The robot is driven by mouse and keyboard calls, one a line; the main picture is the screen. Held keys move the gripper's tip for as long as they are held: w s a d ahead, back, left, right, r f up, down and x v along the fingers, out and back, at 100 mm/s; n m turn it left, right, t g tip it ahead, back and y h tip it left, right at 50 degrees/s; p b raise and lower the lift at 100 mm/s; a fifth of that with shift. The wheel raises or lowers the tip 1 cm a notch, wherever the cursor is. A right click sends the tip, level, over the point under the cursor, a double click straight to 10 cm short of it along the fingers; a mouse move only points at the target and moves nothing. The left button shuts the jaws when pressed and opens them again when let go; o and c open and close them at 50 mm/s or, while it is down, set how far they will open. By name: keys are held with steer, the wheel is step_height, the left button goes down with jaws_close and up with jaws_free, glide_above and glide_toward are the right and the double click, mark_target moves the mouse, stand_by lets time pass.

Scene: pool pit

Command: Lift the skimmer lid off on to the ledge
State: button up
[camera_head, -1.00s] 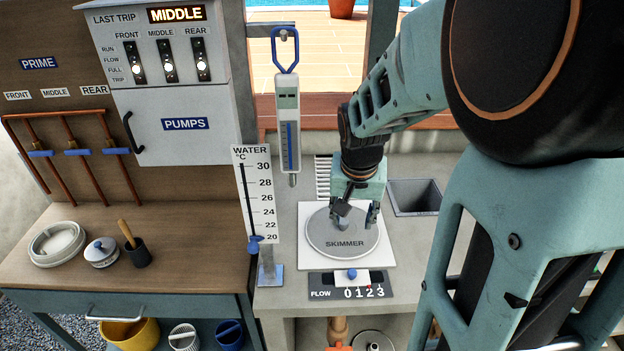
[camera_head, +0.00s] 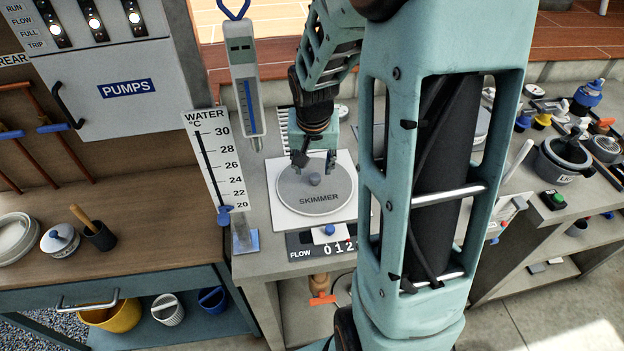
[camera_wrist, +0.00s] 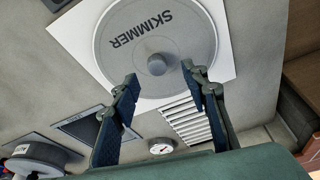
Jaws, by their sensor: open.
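The skimmer lid (camera_head: 304,200) is a round grey disc lettered SKIMMER, seated in a white square plate (camera_head: 345,163) on the grey ledge (camera_head: 252,180). Its round grey knob (camera_head: 314,179) stands at the middle. My gripper (camera_head: 315,166) is over the far part of the lid, behind the knob. In the wrist view my gripper (camera_wrist: 160,80) is open and empty, its fingertips apart on either side, just short of the knob. No contact with the knob shows.
A FLOW slider (camera_head: 328,233) sits in front of the lid. A tall WATER thermometer board (camera_head: 214,165) and a hanging gauge (camera_head: 245,85) stand to the left. A slotted grate (camera_wrist: 185,120) lies behind the lid. My arm hides part of the ledge at right.

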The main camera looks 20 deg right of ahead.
mark_target(315, 176)
steer(key=shift+d+x, duration=0.2)
steer(key=shift+x, duration=2.15)
jaws_close()
